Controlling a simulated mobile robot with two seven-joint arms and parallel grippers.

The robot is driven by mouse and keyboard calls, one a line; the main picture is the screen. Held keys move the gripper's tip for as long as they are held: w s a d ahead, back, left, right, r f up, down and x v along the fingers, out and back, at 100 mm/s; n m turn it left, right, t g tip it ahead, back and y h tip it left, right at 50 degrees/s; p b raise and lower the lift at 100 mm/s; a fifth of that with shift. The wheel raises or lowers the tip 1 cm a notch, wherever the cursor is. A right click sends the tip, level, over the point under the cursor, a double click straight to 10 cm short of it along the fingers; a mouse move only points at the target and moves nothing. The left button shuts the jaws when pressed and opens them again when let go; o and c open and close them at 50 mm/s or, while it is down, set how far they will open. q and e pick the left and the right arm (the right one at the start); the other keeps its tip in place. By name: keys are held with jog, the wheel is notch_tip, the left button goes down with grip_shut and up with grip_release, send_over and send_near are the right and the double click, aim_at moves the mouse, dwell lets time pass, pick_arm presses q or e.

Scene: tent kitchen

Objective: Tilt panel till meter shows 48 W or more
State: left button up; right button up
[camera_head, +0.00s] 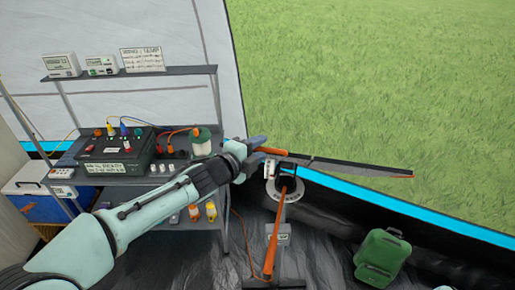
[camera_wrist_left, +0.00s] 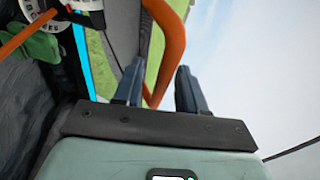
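The panel (camera_head: 350,165) shows nearly edge-on in the head view, as a thin dark slab with orange at its ends. It sits on a stand with a round white dial (camera_head: 292,196) and an orange lever (camera_head: 272,245). A small grey box (camera_head: 278,236) on the stand's post may be the meter; its reading is too small to tell. My left gripper (camera_head: 262,148) is at the panel's left end. In the left wrist view its fingers (camera_wrist_left: 156,90) stand apart, with an orange bar (camera_wrist_left: 176,45) passing between them. My right gripper is out of view.
Left of the stand, a shelf rack (camera_head: 135,75) holds small white boxes and a sign. A black box (camera_head: 115,150) with cables and a green-topped jar (camera_head: 201,142) stand below. A green jerrycan (camera_head: 382,257) stands on the floor at right. Grass lies beyond the tent edge.

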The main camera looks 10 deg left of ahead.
pick_arm(q)
jog(key=p+v, duration=0.2)
jog(key=v, duration=1.1)
jog(key=shift+s+p, duration=0.2)
jog(key=shift+p, duration=0.1)
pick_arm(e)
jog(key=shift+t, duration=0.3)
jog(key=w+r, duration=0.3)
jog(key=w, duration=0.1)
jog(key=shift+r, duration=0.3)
pick_arm(q)
jog(key=shift+w+a+f, duration=0.1)
jog(key=d+f+n+g+y, duration=0.2)
jog(key=f+n+g, duration=0.85)
jog(key=f, duration=2.45)
jog(key=s+d+f+n+g, duration=0.2)
jog(key=s+f+n, duration=0.5)
jog(key=s+f, duration=0.3)
jog(key=s+d+f+n+g, duration=0.2)
jog(key=s+f+n, duration=0.6)
jog(key=s+f, duration=0.2)
jog(key=shift+s+d, duration=0.4)
jog(key=shift+s, duration=0.2)
